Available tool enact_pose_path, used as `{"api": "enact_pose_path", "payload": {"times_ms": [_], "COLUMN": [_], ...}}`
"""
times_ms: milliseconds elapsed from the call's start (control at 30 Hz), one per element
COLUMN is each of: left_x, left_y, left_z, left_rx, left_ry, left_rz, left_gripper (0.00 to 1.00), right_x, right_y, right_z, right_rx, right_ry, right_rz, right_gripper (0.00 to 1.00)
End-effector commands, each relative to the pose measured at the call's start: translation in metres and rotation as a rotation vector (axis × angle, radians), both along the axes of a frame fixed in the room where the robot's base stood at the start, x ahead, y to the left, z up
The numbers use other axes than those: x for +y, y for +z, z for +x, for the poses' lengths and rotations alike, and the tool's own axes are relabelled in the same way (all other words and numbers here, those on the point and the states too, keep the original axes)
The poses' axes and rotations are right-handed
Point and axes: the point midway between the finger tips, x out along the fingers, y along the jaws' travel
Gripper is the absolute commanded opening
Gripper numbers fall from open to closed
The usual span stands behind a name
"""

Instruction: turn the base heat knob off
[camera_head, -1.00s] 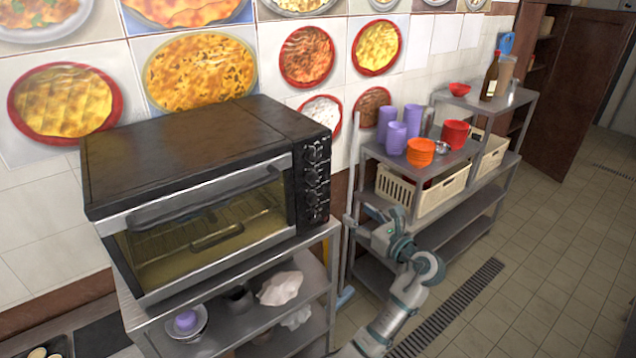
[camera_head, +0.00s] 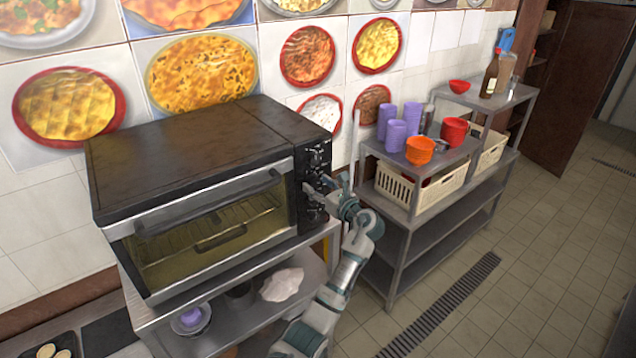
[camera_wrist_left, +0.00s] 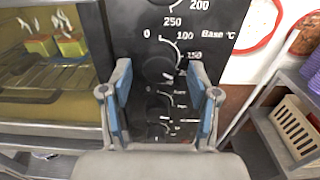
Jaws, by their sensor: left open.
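The base heat knob (camera_wrist_left: 158,69) is a round black knob on the oven's black control panel (camera_wrist_left: 120,25). It sits beside the "Base °C" print in the left wrist view, where its pointer is hard to read. My left gripper (camera_wrist_left: 159,80) is open, its two blue-padded fingers on either side of the knob in the picture. I cannot tell whether they touch it. In the head view the left gripper (camera_head: 322,190) is at the panel on the right of the oven (camera_head: 190,150) and covers part of the knobs. My right gripper is not in view.
Other knobs lie above and below, including a lower one (camera_wrist_left: 158,105) between the fingers in the picture. The oven stands on a metal rack (camera_head: 190,340). To the right is a shelf (camera_head: 425,200) with cups, bowls and a cream crate (camera_head: 430,190). The tiled floor is clear.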

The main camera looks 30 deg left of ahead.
Motion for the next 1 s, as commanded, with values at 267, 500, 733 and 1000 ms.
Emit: {"api": "enact_pose_path", "payload": {"times_ms": [267, 500, 733, 1000], "left_x": [0.0039, 0.0037, 0.0033, 0.0031], "left_y": [-0.0005, -0.0005, -0.0005, -0.0006], "left_z": [0.0016, 0.0016, 0.0021, 0.0025], "left_rx": [-0.001, -0.001, -0.001, -0.006], "left_ry": [-0.001, -0.001, -0.002, -0.002], "left_rz": [0.000, 0.000, 0.000, -0.002], "left_gripper": [0.61, 0.16, 0.01, 0.01], "right_x": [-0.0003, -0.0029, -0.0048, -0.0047], "right_y": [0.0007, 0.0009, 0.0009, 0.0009], "right_z": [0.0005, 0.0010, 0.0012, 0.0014], "right_rx": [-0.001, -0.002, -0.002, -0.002], "right_ry": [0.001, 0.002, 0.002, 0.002], "right_rz": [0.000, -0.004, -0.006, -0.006], "right_gripper": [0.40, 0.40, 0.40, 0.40]}}
